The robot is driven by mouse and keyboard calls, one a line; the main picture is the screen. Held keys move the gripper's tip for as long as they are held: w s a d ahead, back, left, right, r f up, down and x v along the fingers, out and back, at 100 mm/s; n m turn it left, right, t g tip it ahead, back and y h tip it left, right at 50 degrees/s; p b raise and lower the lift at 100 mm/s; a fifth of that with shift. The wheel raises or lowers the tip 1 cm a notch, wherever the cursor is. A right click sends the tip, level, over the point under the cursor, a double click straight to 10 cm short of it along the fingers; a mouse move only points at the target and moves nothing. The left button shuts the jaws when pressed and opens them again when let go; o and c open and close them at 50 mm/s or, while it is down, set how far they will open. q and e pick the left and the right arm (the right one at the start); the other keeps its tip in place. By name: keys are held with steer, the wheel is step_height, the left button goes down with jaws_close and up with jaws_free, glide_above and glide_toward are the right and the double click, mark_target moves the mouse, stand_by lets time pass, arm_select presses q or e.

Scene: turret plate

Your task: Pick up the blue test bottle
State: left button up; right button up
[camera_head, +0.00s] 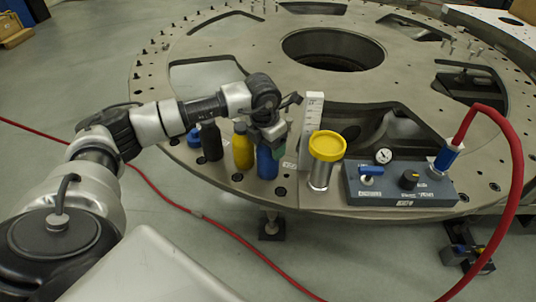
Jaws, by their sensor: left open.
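The blue test bottle (267,163) stands upright near the front edge of the round metal turret plate (240,192). My left gripper (270,136) reaches in from the left and points down over the top of the blue bottle. It is open, and its body hides the bottle's upper part. I cannot tell whether the fingers touch the bottle. My right gripper is not in view.
A yellow bottle (242,150) and a black bottle (210,142) stand close to its left. A white scale block (311,125), a yellow-lidded jar (326,148) and a gauge box (400,185) with a red hose (515,170) are to the right.

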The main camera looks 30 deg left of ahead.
arm_select(q)
steer(key=shift+f, duration=0.4)
steer(key=shift+c, duration=0.5)
steer(key=shift+w+r, duration=0.1)
steer(key=shift+r, duration=0.05)
steer(key=c, duration=0.8)
